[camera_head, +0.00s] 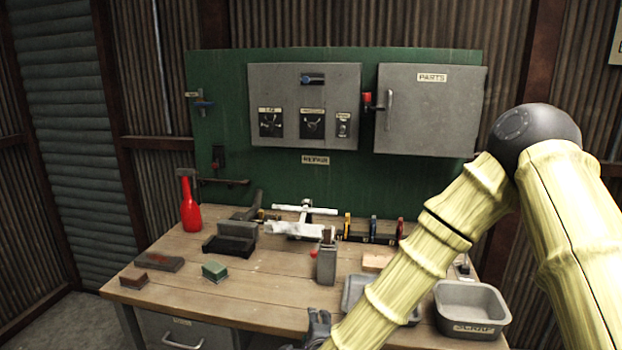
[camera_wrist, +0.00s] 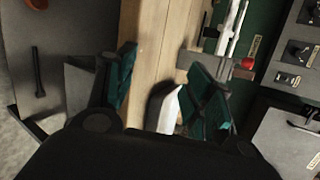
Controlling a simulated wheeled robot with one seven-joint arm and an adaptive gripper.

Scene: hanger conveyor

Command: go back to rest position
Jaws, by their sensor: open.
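My gripper (camera_head: 318,326) shows dark at the bottom edge of the head view, in front of the workbench's near edge; my bamboo-patterned arm hides part of the area. In the wrist view my gripper (camera_wrist: 162,88) is open, with its two green-padded fingers well apart. The wooden bench top (camera_wrist: 150,40) shows behind the fingers. A white and dark shape (camera_wrist: 168,108) shows between them near the right finger; I cannot tell what it is, and nothing is clearly gripped.
The workbench (camera_head: 185,255) carries a red bottle (camera_head: 190,212), a green block (camera_head: 214,271), a grey holder (camera_head: 326,264), a white fixture (camera_head: 297,229) and a scrap tray (camera_head: 470,320). Another tray (camera_head: 355,292) is partly behind my arm. The green board (camera_head: 225,110) stands behind.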

